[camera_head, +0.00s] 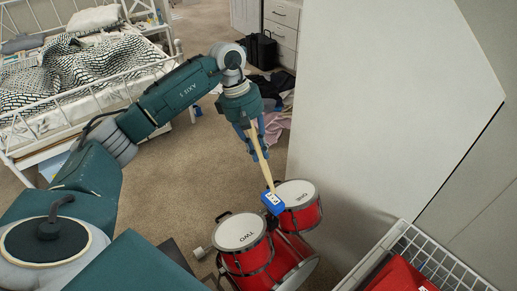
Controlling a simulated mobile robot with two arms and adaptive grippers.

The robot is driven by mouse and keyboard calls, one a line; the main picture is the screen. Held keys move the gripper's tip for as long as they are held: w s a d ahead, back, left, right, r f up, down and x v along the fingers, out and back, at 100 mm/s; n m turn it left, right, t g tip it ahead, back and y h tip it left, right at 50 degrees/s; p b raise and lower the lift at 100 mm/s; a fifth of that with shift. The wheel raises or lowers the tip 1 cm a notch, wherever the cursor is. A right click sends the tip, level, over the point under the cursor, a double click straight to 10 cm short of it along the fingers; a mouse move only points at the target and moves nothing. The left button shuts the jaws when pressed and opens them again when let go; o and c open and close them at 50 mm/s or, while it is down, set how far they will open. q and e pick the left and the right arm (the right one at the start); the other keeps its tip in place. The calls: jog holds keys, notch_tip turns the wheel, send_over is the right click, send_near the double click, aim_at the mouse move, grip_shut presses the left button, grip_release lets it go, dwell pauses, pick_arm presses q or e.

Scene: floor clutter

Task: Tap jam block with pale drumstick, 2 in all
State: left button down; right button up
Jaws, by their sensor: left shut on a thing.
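My left gripper (253,133) is shut on the pale drumstick (260,158), which points down and slightly right. The stick's lower end is right at the upper edge of the blue jam block (273,203) in the picture; I cannot tell whether they touch. The block is small, with a white label, and shows between two red drums with white heads. My right gripper is not in view.
A larger red drum (298,272) sits below the two drums. A white wire basket (437,262) with a red thing stands at lower right, beside a tall pale panel (385,120). A white-framed bed (85,70) is at upper left. Cloths (275,122) lie behind the gripper. Carpet is open at left.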

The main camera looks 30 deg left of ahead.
pick_arm(q)
notch_tip(320, 180, down, 3)
jog(key=shift+r+b, duration=0.1)
jog(key=shift+b, duration=0.75)
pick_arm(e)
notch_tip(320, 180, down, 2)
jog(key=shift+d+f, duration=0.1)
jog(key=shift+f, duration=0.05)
pick_arm(q)
jog(key=shift+r, duration=0.15)
jog(key=shift+r+p, duration=1.1)
jog(key=shift+r, duration=0.7)
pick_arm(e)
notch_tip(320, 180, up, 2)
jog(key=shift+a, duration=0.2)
